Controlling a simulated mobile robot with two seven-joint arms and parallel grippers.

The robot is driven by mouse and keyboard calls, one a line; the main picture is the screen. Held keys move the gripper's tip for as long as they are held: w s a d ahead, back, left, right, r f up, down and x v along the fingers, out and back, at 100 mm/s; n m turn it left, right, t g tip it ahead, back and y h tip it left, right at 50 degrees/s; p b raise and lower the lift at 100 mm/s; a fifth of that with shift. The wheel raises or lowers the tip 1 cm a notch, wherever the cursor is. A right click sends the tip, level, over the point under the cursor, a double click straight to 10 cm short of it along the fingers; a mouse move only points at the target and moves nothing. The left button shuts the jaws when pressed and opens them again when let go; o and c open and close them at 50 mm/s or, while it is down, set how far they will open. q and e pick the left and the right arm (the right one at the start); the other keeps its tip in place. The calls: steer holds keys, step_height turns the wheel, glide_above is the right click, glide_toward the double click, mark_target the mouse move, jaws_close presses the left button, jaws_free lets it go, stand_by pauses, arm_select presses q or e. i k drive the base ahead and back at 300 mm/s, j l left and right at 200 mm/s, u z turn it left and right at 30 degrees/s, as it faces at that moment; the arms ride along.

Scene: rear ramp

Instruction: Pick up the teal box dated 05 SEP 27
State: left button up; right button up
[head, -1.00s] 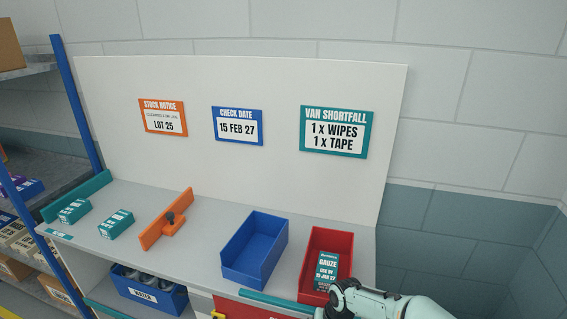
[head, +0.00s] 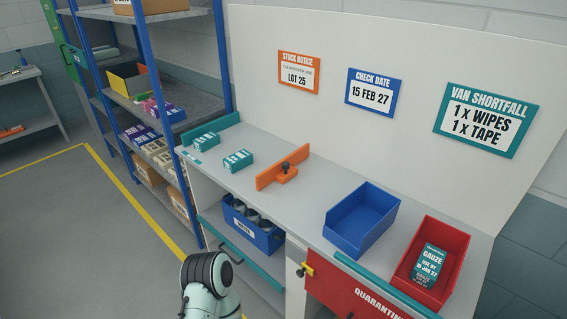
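Two teal boxes lie on the left end of the grey bench, one at the far left (head: 206,142) and one nearer the orange divider (head: 238,160). Their labels are too small to read for a date. A third teal box (head: 429,266), marked GAUZE with a use-by line that seems to read 15 JAN 27, lies in the red bin (head: 459,247). A part of one of my arms shows at the bottom centre, below the bench front. Neither gripper's fingers are in view.
An orange divider (head: 268,177) with a black knob and an empty blue bin (head: 377,205) stand on the bench. Below are a blue crate (head: 265,241) and a red quarantine front (head: 330,288). Shelving (head: 172,113) stands left. Floor (head: 60,235) is clear.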

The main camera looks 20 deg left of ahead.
mark_target(235, 162)
steer(key=i+j+u, duration=0.1)
steer(key=j, duration=0.3)
steer(key=i+j+u, duration=0.1)
steer(key=j, duration=0.25)
steer(key=i+j+u, duration=0.1)
steer(key=j, duration=0.25)
steer(key=i+j+u, duration=0.15)
steer(key=i+j, duration=0.15)
